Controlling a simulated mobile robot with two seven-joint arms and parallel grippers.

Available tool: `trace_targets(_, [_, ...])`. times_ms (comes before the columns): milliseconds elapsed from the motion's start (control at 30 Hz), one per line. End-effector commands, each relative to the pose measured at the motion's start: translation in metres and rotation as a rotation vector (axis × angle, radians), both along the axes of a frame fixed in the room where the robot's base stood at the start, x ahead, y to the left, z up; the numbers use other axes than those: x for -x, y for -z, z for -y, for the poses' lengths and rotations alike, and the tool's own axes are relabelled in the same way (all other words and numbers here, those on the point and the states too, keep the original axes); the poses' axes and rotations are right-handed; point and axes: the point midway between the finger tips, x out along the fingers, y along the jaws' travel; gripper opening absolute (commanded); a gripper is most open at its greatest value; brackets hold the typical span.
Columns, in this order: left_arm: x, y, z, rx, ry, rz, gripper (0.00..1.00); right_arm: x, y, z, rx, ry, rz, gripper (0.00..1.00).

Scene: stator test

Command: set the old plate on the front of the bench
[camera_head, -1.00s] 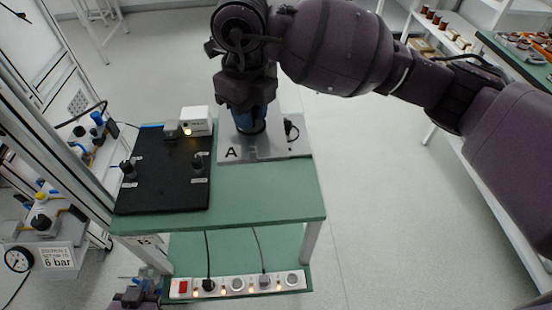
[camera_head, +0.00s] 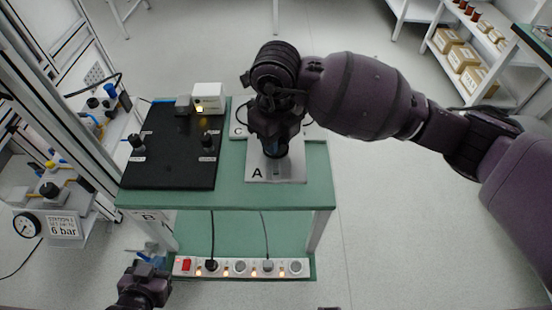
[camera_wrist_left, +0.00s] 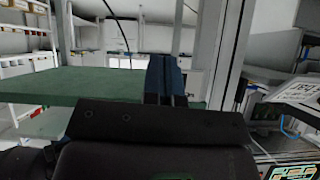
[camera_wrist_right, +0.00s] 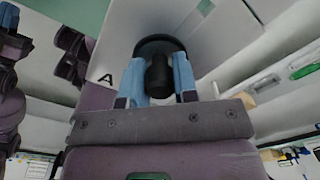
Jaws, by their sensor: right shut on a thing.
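The grey plate marked A (camera_head: 290,172) is at the front right of the green bench (camera_head: 235,195). Its dark round knob sits between the blue fingers of my right gripper (camera_head: 276,150), which is shut on it. In the right wrist view the knob (camera_wrist_right: 159,75) shows between the fingers, with the letter A on the plate beside them. I cannot tell whether the plate touches the bench top. A second plate marked C (camera_head: 238,131) lies behind it, partly hidden by my right gripper. My left gripper (camera_head: 150,260) is low at the bench's front left, its fingers (camera_wrist_left: 166,80) together and empty.
A black board (camera_head: 172,160) with knobs takes the bench's left side, with a white box (camera_head: 208,97) behind it. A power strip (camera_head: 240,267) lies on the lower shelf. A station with a gauge (camera_head: 27,224) stands left. A strip of bench front is clear.

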Motion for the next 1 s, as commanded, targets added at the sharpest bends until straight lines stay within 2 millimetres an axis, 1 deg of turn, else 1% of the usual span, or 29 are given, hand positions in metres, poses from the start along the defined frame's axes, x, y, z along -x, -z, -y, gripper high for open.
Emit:
trace_targets(33, [0.0, 0.002, 0.0, 0.0, 0.001, -0.003, 0.0, 0.0, 0.008, 0.0, -0.002, 0.0, -0.002, 0.0])
trace_targets(100, [0.0, 0.002, 0.0, 0.0, 0.001, -0.003, 0.0, 0.0, 0.014, 0.0, -0.002, 0.0, 0.001, 0.0])
trace_targets(367, [0.0, 0.0, 0.0, -0.003, 0.005, 0.002, 0.0, 0.0, 0.025, 0.0, -0.002, -0.001, 0.002, 0.0])
trace_targets(467, [0.002, 0.005, 0.0, -0.004, 0.005, -0.006, 0.0, 0.0, 0.038, 0.0, -0.001, 0.0, -0.002, 0.0])
trace_targets(600, [0.005, 0.012, -0.001, -0.004, 0.005, -0.021, 0.0, 0.0, 0.061, 0.0, -0.001, 0.001, -0.004, 0.0])
trace_targets(700, [0.006, 0.016, 0.0, -0.004, 0.005, -0.026, 0.0, 0.0, 0.073, 0.0, -0.001, -0.001, -0.001, 0.0])
trace_targets(800, [0.005, 0.015, 0.0, -0.004, 0.006, -0.025, 0.0, 0.0, 0.077, 0.0, -0.002, -0.001, 0.001, 0.0])
trace_targets(1000, [0.003, 0.012, 0.0, -0.004, 0.007, -0.018, 0.0, 0.0, 0.075, 0.0, -0.002, -0.001, 0.004, 0.0])
